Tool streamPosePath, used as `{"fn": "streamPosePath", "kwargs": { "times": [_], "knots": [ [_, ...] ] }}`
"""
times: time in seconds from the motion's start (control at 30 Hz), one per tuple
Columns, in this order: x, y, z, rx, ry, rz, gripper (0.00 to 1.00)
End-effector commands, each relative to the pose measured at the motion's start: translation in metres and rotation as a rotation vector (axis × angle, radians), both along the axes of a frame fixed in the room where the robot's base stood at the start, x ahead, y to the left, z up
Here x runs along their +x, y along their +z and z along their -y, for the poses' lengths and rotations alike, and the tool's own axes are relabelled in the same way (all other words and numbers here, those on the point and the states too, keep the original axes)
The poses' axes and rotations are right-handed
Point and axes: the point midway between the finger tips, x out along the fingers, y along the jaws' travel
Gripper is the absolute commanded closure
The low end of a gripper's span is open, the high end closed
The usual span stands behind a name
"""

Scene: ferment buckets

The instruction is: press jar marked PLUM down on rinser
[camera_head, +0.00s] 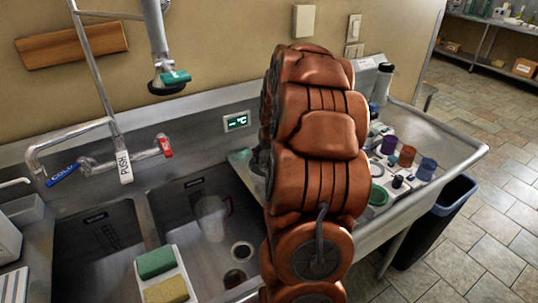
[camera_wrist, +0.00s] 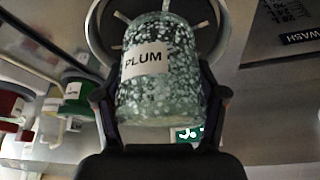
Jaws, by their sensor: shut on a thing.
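The jar marked PLUM (camera_wrist: 170,88) is speckled, see-through greenish glass with a white label, seen in the wrist view. My gripper (camera_wrist: 161,97) is shut on it, a dark finger on each side. The jar's far end lies over the rinser (camera_wrist: 96,28), a dark round ring with pale spokes. I cannot tell whether the jar touches the spokes or how far they are pressed. In the head view my brown arm hides the jar, the rinser and nearly all of my gripper.
In the wrist view, red (camera_wrist: 12,108) and green-lidded (camera_wrist: 78,92) items stand at left. The head view shows a steel sink (camera_head: 196,205) with a sponge tray (camera_head: 165,278) in front, a faucet (camera_head: 118,150), several cups (camera_head: 406,157) at right and a bin (camera_head: 440,215) beyond.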

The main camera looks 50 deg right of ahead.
Motion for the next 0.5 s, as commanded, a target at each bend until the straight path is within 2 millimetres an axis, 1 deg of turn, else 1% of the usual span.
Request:
{"fn": "streamPosePath", "kwargs": {
  "times": [0.5],
  "knots": [
    [0.000,0.033,0.000,-0.001,0.000,0.002,0.92]
  ]
}}
